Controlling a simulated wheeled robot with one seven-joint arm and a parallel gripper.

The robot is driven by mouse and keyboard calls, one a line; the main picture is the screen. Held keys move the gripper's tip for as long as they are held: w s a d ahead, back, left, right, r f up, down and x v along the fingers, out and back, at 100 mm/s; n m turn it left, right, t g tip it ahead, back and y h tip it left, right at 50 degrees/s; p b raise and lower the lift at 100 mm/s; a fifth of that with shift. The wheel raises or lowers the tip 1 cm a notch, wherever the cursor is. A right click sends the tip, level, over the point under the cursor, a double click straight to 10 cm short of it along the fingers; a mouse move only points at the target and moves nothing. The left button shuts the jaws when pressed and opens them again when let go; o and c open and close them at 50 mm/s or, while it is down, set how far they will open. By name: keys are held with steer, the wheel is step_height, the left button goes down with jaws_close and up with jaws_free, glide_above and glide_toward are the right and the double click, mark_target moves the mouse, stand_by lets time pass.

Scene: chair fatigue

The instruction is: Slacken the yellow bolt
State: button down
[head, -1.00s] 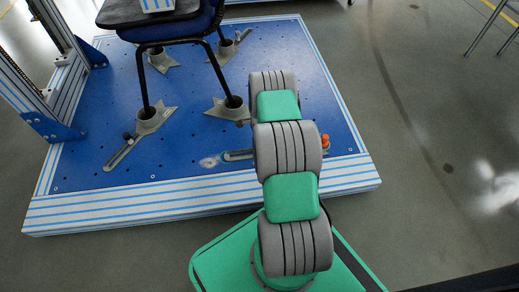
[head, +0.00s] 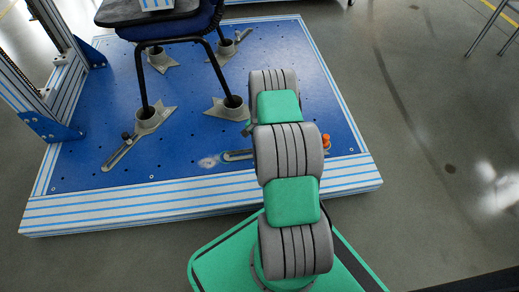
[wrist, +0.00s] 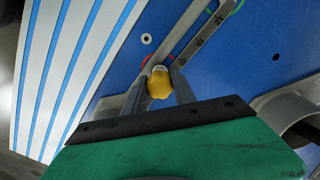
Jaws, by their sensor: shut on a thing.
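The yellow bolt (wrist: 159,84) shows in the wrist view, at the lower end of a slotted grey metal bar (wrist: 192,43) with dark markings. My gripper (wrist: 158,78) is shut on the yellow bolt, with one finger on each side of it. A bit of red shows beside the bolt. In the head view my arm reaches over the front of the blue platform (head: 185,125) and hides the bolt and my fingers. Part of a slotted bar (head: 238,155) shows left of my arm there.
A chair (head: 208,60) stands on the platform with its legs in grey clamp feet (head: 152,119). An orange knob (head: 326,141) is right of my arm. A metal frame (head: 60,65) rises at the left. The floor (head: 420,150) at the right is clear.

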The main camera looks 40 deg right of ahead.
steer(key=n, duration=0.4)
steer(key=shift+b, duration=0.35)
steer(key=c, duration=1)
jaws_free()
steer(key=shift+c, duration=0.2)
steer(key=m, duration=0.3)
steer(key=shift+f+m+b, duration=0.1)
steer(key=shift+m+b, duration=0.2)
steer(key=shift+m, duration=0.3)
